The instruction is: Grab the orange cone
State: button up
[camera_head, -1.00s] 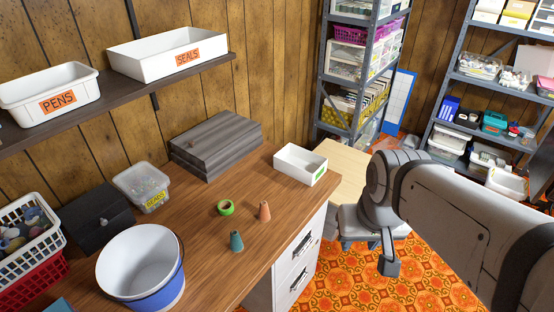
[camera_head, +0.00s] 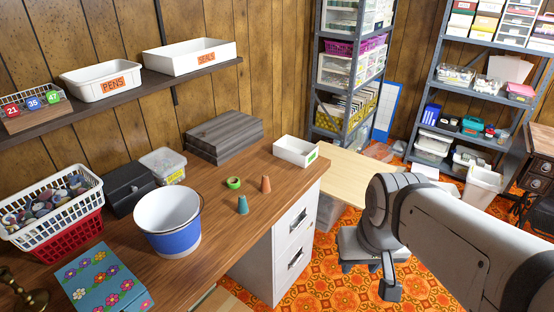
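The orange cone (camera_head: 266,184) stands upright on the wooden desk (camera_head: 217,231), near its right edge. A teal cone (camera_head: 242,205) stands to its lower left, and a green tape roll (camera_head: 233,183) lies to its left. My gripper (camera_head: 391,289) hangs at the end of my arm, over the orange patterned floor to the right of the desk. It is well apart from the orange cone. It is small and dark here, and I cannot make out whether its fingers are open.
A blue and white bucket (camera_head: 173,239), a floral box (camera_head: 103,283) and a white basket (camera_head: 49,203) stand on the desk's left. A white tray (camera_head: 296,151) sits at its back right corner. White drawers (camera_head: 291,244) are under the desk's right end.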

aim_at(265, 188)
jog(key=u, duration=0.2)
jog(key=i, duration=0.85)
jog(key=z, duration=0.1)
